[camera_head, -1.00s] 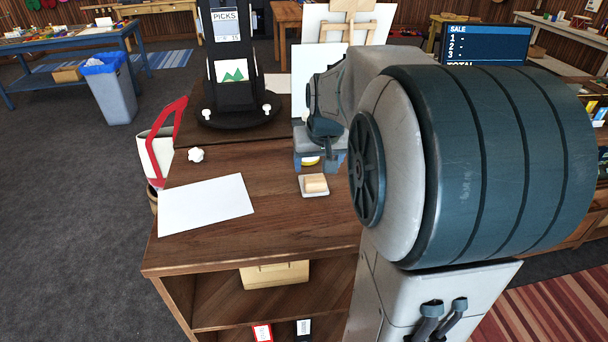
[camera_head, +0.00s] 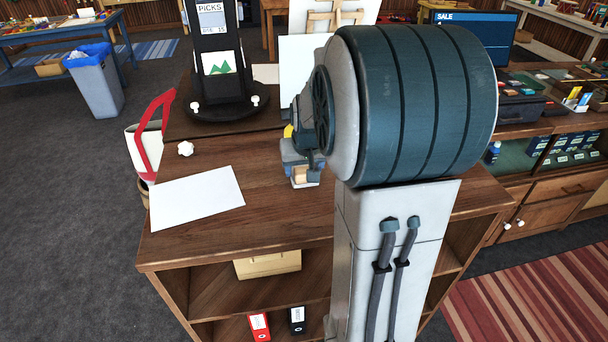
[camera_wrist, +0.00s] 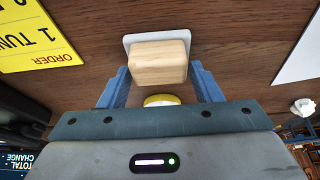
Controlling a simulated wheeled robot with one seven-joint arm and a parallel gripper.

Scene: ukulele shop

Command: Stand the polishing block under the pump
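The polishing block seems to be the pale wooden block (camera_head: 300,174) on a small white dish (camera_head: 304,184) on the wooden counter; the block (camera_wrist: 158,62) and dish (camera_wrist: 128,41) also show in the wrist view. My gripper (camera_wrist: 160,74) is open, its blue fingertips at either side of the block's near end; I cannot tell whether they touch it. A round yellow-topped thing (camera_wrist: 161,100) shows between the fingers near the palm. In the head view my gripper (camera_head: 302,164) is low over the block and partly hides it. I cannot make out a pump.
A white sheet (camera_head: 196,198) lies left on the counter, with a small white knob-like thing (camera_head: 185,149) behind it. A black picks stand (camera_head: 222,98) is at the back. A yellow order sign (camera_wrist: 32,40) lies near the block. A red-handled thing (camera_head: 148,140) stands at the left edge.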

